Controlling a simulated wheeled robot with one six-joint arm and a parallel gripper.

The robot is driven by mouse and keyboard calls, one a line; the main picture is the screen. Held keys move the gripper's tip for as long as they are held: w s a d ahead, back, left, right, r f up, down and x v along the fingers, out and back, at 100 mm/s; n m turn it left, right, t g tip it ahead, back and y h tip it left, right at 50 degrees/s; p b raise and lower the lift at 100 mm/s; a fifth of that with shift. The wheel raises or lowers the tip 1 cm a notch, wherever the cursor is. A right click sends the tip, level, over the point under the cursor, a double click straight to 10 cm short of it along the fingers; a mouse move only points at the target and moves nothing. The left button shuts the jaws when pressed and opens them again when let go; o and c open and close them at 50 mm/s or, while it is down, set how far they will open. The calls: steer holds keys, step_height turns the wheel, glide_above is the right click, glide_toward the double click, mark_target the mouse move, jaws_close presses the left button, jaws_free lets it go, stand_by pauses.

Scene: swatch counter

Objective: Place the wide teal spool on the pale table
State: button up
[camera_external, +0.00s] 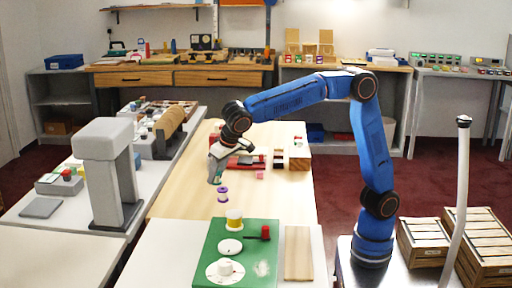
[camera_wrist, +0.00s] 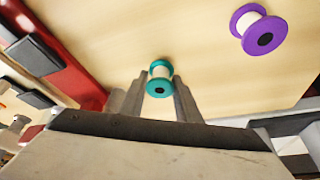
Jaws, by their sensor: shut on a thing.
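The teal spool (camera_wrist: 159,79) has teal flanges and a white middle. In the wrist view it sits between the two fingertips of my gripper (camera_wrist: 157,92), which is shut on it. In the external view my gripper (camera_external: 216,170) hangs over the pale wooden table (camera_external: 178,204), pointing down. The spool is mostly hidden there by the fingers. The table also fills much of the wrist view (camera_wrist: 205,85). The gap between spool and table is hard to judge.
A purple spool (camera_external: 222,194) stands on the table near my gripper, at upper right in the wrist view (camera_wrist: 258,30). Red and dark items (camera_external: 245,162) lie behind. The table's left part is clear.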

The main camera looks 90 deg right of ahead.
steer(key=shift+f, duration=0.1)
steer(key=o, duration=1)
steer(key=shift+v, duration=6.15)
